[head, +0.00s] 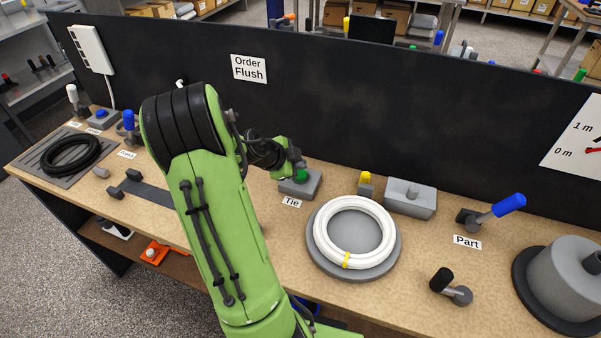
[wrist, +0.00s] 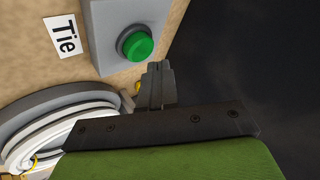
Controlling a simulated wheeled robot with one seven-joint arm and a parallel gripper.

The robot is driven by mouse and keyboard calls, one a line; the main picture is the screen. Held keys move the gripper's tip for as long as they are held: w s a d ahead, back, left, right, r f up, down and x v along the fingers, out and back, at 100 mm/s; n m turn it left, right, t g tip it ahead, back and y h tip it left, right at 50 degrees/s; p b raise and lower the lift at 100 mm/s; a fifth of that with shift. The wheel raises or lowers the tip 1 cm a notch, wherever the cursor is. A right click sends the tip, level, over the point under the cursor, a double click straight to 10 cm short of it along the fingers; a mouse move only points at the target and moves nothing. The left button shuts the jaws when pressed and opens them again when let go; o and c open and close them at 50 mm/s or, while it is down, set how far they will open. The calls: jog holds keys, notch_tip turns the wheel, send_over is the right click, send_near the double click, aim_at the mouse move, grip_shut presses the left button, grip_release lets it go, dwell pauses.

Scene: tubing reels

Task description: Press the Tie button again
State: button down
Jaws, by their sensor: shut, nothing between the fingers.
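The Tie button is a green round cap (wrist: 136,43) on a grey box (wrist: 105,45); in the head view the box (head: 308,187) stands behind the white "Tie" label (head: 291,202). My gripper (wrist: 158,68) is shut and empty. In the wrist view its fingertips appear close beside the green cap; whether they touch it I cannot tell. In the head view my gripper (head: 299,167) is just above the cap (head: 301,175), partly covering it. The "Tie" label also shows in the wrist view (wrist: 65,37).
A white tubing coil (head: 326,247) with a yellow tie (head: 346,260) lies on a round grey plate (head: 380,270) right of the button. A grey box (head: 411,200) and a blue-handled lever (head: 508,205) stand farther right. A dark panel (head: 400,130) rises behind the bench.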

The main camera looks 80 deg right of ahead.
jog(key=shift+f, duration=0.1)
dwell(0.3)
jog(key=shift+f+b, duration=0.4)
jog(key=shift+b, duration=0.45)
jog(key=shift+f+b, duration=0.45)
jog(key=shift+b, duration=0.2)
dwell(0.4)
jog(key=shift+r, duration=0.1)
jog(key=shift+r+p, duration=0.35)
jog(key=shift+r, duration=0.5)
jog(key=shift+r+p, duration=1.3)
jog(key=shift+r, duration=1.2)
